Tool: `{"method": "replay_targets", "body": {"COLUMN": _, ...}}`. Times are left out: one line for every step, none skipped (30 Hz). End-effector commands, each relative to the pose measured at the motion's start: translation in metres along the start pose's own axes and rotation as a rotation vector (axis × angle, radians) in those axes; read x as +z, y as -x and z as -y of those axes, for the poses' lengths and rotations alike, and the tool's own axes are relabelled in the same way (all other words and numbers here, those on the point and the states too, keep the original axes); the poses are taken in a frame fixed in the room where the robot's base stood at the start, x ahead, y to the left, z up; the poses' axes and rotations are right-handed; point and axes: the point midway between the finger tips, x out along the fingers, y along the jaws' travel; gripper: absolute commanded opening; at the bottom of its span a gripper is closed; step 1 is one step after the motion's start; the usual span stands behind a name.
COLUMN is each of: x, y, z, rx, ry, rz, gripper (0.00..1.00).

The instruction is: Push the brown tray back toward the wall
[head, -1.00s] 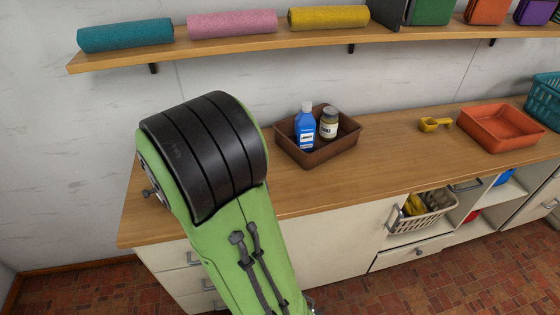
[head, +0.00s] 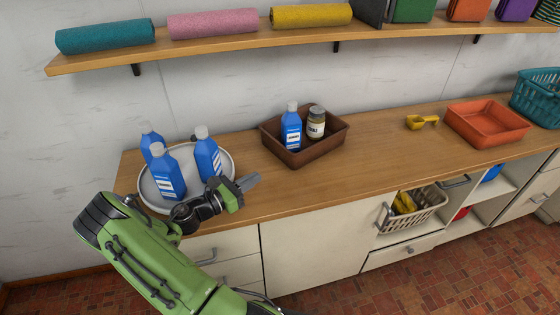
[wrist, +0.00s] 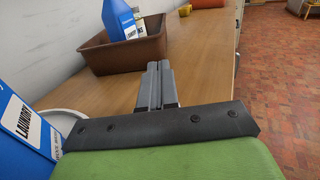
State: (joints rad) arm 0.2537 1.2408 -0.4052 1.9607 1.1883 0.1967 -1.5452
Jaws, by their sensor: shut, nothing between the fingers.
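The brown tray (head: 308,155) stands on the wooden counter. A blue bottle (head: 291,128) and a jar with a dark lid (head: 316,122) stand in it. In the wrist view the tray (wrist: 118,55) is ahead and to the left of the fingers, with a gap of bare counter between. My gripper (head: 250,181) is shut and empty, over the counter's front part, left of and in front of the tray. In the wrist view the shut fingers (wrist: 157,85) point forward along the counter, past the tray's right side.
A round white tray (head: 228,158) with several blue bottles (head: 167,172) stands left, close beside my gripper. A shelf (head: 230,42) hangs above.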

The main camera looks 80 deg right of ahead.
Motion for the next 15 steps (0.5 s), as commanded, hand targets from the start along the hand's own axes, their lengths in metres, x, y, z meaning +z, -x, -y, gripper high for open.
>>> {"method": "replay_targets", "body": {"x": -0.001, "y": -0.009, "z": 0.001, "rx": -0.005, "ry": -0.002, "rz": -0.001, "gripper": 0.00}}
{"method": "replay_targets", "body": {"x": -0.001, "y": -0.015, "z": 0.002, "rx": -0.007, "ry": -0.003, "rz": -0.001, "gripper": 0.00}}
{"method": "replay_targets", "body": {"x": -0.002, "y": -0.024, "z": 0.002, "rx": -0.006, "ry": -0.004, "rz": -0.002, "gripper": 0.00}}
{"method": "replay_targets", "body": {"x": -0.002, "y": -0.031, "z": 0.002, "rx": -0.008, "ry": -0.005, "rz": -0.002, "gripper": 0.00}}
{"method": "replay_targets", "body": {"x": -0.002, "y": -0.037, "z": 0.002, "rx": -0.007, "ry": -0.005, "rz": -0.003, "gripper": 0.00}}
{"method": "replay_targets", "body": {"x": -0.002, "y": -0.046, "z": 0.002, "rx": -0.007, "ry": -0.004, "rz": -0.002, "gripper": 0.00}}
{"method": "replay_targets", "body": {"x": -0.002, "y": -0.053, "z": 0.002, "rx": -0.008, "ry": -0.005, "rz": -0.003, "gripper": 0.00}}
{"method": "replay_targets", "body": {"x": -0.002, "y": -0.060, "z": 0.002, "rx": -0.007, "ry": -0.006, "rz": -0.003, "gripper": 0.00}}
{"method": "replay_targets", "body": {"x": -0.002, "y": -0.069, "z": 0.002, "rx": -0.008, "ry": -0.005, "rz": -0.003, "gripper": 0.00}}
{"method": "replay_targets", "body": {"x": -0.003, "y": -0.075, "z": 0.002, "rx": -0.007, "ry": -0.005, "rz": -0.004, "gripper": 0.00}}
{"method": "replay_targets", "body": {"x": -0.003, "y": -0.082, "z": 0.002, "rx": -0.008, "ry": -0.007, "rz": -0.005, "gripper": 0.00}}
{"method": "replay_targets", "body": {"x": -0.003, "y": -0.090, "z": 0.002, "rx": -0.007, "ry": -0.006, "rz": -0.005, "gripper": 0.00}}
{"method": "replay_targets", "body": {"x": -0.003, "y": -0.096, "z": 0.003, "rx": -0.007, "ry": -0.006, "rz": -0.004, "gripper": 0.00}}
{"method": "replay_targets", "body": {"x": -0.003, "y": -0.102, "z": 0.002, "rx": -0.006, "ry": -0.008, "rz": -0.005, "gripper": 0.00}}
{"method": "replay_targets", "body": {"x": -0.003, "y": -0.109, "z": 0.002, "rx": -0.007, "ry": -0.007, "rz": -0.005, "gripper": 0.00}}
